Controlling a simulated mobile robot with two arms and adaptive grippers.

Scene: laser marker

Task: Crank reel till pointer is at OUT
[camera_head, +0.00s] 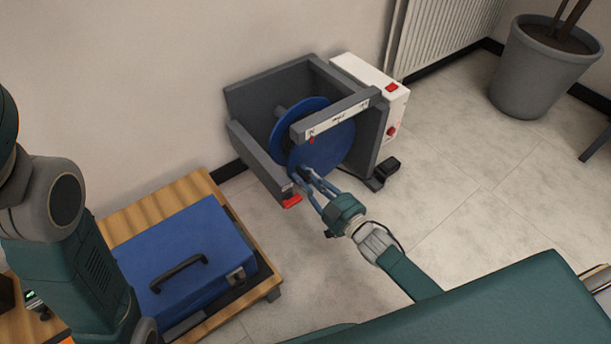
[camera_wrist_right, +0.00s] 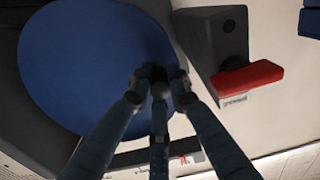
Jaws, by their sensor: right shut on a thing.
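The blue reel (camera_head: 325,145) sits in a grey frame (camera_head: 262,93) on the floor against the wall; its disc fills the left of the right wrist view (camera_wrist_right: 85,60). A white scale strip (camera_head: 345,117) crosses the frame's top bar. The small red pointer (camera_head: 311,140) is near the strip's left end; the lettering is too small to read. My right gripper (camera_head: 304,174) is at the lower front of the reel, shut on the dark crank knob (camera_wrist_right: 158,88), which its fingers mostly hide in the head view. My left gripper is out of view.
A red lever (camera_head: 291,201) sticks out at the frame's lower left, close to my right gripper; it also shows in the right wrist view (camera_wrist_right: 247,78). A white box (camera_head: 365,75) with red buttons adjoins the frame. A blue case (camera_head: 185,255) lies on a wooden table (camera_head: 150,207).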

